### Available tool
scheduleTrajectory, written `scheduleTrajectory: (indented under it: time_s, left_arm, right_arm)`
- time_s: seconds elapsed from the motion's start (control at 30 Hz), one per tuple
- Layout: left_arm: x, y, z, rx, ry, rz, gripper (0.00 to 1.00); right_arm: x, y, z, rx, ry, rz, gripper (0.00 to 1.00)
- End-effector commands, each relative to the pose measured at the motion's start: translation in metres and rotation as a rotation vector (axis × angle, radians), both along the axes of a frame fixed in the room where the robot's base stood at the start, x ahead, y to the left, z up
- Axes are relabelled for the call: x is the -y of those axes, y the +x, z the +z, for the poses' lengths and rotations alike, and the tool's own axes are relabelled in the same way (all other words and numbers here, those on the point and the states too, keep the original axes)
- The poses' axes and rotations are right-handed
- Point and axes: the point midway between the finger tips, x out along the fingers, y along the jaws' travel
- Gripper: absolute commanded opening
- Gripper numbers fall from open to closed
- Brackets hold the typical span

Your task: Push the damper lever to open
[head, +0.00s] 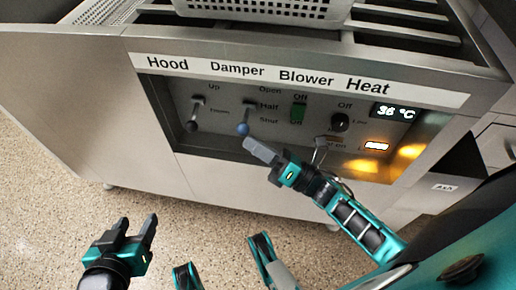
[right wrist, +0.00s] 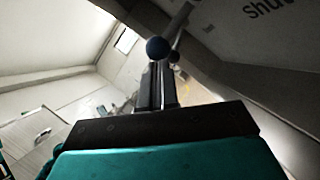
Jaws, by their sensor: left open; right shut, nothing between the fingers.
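The damper lever (head: 243,129) is in the control panel under the "Damper" label in the head view. Its blue ball end hangs low, about level with the "Shut" mark and below "Half". My right gripper (head: 250,145) is shut and empty, its tips just below the ball. In the right wrist view the ball (right wrist: 158,48) sits right at the tips of the closed fingers (right wrist: 157,72); I cannot tell whether they touch. My left gripper (head: 146,226) is open and empty, low at the left, away from the panel.
The hood lever (head: 193,115) is left of the damper lever. A green blower switch (head: 299,111) and a heat knob (head: 340,121) are to the right. The panel is recessed inside a metal frame. A perforated basket (head: 250,10) stands above. The speckled floor at lower left is clear.

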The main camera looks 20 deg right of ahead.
Motion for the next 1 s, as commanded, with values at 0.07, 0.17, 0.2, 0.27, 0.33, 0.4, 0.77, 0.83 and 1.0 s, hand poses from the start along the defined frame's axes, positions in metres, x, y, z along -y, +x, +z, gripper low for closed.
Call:
scheduleTrajectory:
  time_s: [0.07, 0.17, 0.2, 0.27, 0.33, 0.4, 0.77, 0.83, 1.0]
  left_arm:
    - [0.0, 0.0, 0.0, 0.0, 0.0, 0.0, 0.54]
    - [0.0, 0.0, 0.001, 0.0, 0.0, 0.0, 0.54]
    - [0.0, 0.0, 0.001, 0.0, 0.0, 0.0, 0.54]
    - [0.0, 0.0, 0.003, 0.001, 0.0, 0.0, 0.54]
    - [0.0, 0.0, 0.008, 0.003, 0.0, 0.001, 0.54]
    - [0.0, 0.001, 0.012, 0.007, 0.0, 0.003, 0.54]
    - [-0.005, 0.0, 0.011, 0.003, 0.008, 0.011, 0.54]
    - [-0.006, -0.001, 0.012, 0.0, 0.011, 0.013, 0.54]
    - [-0.009, -0.001, 0.025, 0.01, 0.013, 0.02, 0.54]
  right_arm:
    - [0.0, 0.0, 0.0, 0.0, 0.0, 0.0, 0.0]
    - [0.0, 0.0, 0.0, 0.0, 0.0, 0.0, 0.0]
    - [0.0, 0.0, 0.001, -0.001, 0.001, 0.001, 0.0]
    - [0.0, -0.001, 0.002, -0.006, 0.004, 0.0, 0.0]
    - [0.0, -0.001, 0.004, -0.018, 0.013, 0.0, 0.0]
    - [-0.001, -0.001, 0.007, -0.034, 0.023, 0.0, 0.0]
    - [-0.001, -0.002, 0.011, -0.078, 0.054, 0.0, 0.0]
    - [-0.001, -0.002, 0.013, -0.09, 0.062, 0.0, 0.0]
    - [-0.002, -0.003, 0.022, -0.138, 0.096, 0.001, 0.0]
